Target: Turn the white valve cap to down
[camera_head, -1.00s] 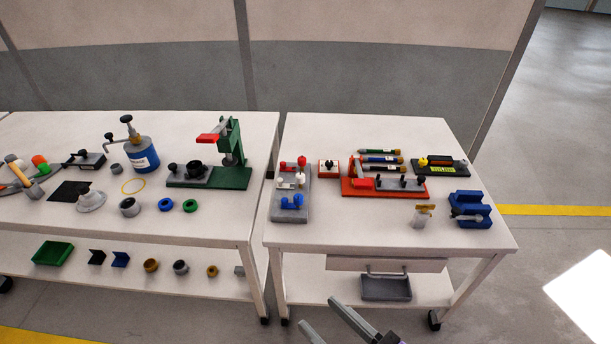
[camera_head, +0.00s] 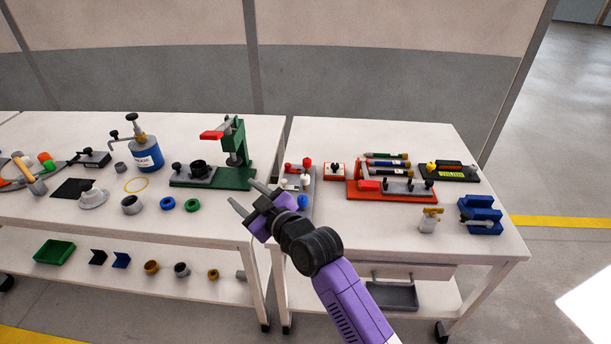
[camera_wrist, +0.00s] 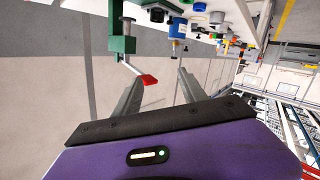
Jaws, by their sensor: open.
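The white valve cap (camera_head: 304,181) sits between a red valve cap (camera_head: 305,164) and a blue valve cap (camera_head: 302,201) on a grey valve block (camera_head: 288,170) at the left of the right table. My gripper (camera_head: 249,198) is open and empty, raised in front of the block in the head view. It hides the block's lower left part, and the white cap's pointing direction is hard to tell. In the wrist view my gripper's fingers (camera_wrist: 158,90) are apart with nothing between them. The valve caps cannot be made out there.
A green press with a red handle (camera_head: 212,135) stands on the left table, left of my gripper.

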